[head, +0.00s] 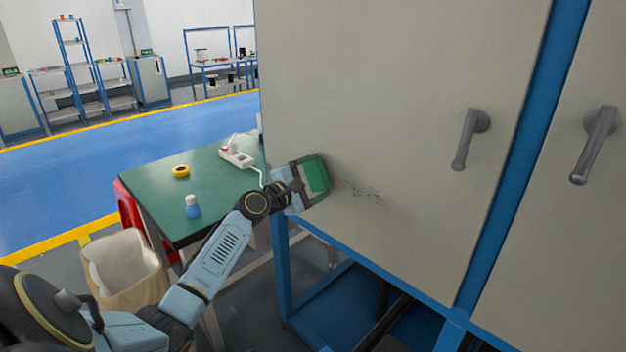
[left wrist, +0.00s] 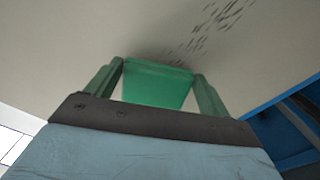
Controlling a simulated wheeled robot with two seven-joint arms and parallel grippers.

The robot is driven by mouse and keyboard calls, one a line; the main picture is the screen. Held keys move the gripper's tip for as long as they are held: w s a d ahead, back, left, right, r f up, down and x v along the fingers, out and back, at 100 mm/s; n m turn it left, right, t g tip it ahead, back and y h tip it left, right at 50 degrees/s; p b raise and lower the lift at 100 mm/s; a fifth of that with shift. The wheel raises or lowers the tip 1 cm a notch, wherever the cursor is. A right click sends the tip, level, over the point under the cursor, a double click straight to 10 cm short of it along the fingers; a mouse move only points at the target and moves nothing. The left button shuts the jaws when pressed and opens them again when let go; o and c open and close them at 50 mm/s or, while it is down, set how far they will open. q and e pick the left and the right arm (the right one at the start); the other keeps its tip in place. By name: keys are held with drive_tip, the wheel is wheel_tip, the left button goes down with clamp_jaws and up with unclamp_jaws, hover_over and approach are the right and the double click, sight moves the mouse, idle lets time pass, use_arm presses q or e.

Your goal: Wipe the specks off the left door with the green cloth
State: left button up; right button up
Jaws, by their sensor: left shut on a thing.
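The left door (head: 400,100) is a large pale grey panel with a handle (head: 469,140) near its right edge. Dark specks (head: 367,192) lie in a band low on it, just right of my left gripper (head: 317,177). My left gripper is shut on the green cloth (head: 316,175), at the door's lower left. In the left wrist view the cloth (left wrist: 157,84) sits between the two green fingers, its far edge at or close to the door; I cannot tell if it touches. There the specks (left wrist: 210,30) lie just beyond the cloth. My right gripper is not in view.
A second door handle (head: 596,145) juts out at right. Blue frame bars (head: 285,265) run below the door.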

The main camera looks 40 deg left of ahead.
sight(363, 187)
use_arm(q)
drive_tip(key=shift+w, duration=0.6)
drive_tip(key=d+p, duration=0.2)
drive_tip(key=d, duration=0.1)
drive_tip(key=shift+s+r, duration=0.15)
drive_tip(key=shift+s, duration=0.05)
drive_tip(key=shift+d+p, duration=0.45)
drive_tip(key=shift+p, duration=0.05)
drive_tip(key=shift+d+p, duration=0.75)
drive_tip(key=shift+d, duration=0.25)
drive_tip(key=shift+s+d+p, duration=0.2)
drive_tip(key=shift+d+p, duration=0.9)
drive_tip(key=shift+d, duration=0.7)
drive_tip(key=shift+s+d+p, duration=0.1)
drive_tip(key=shift+d+p, duration=0.3)
drive_tip(key=shift+d, duration=0.45)
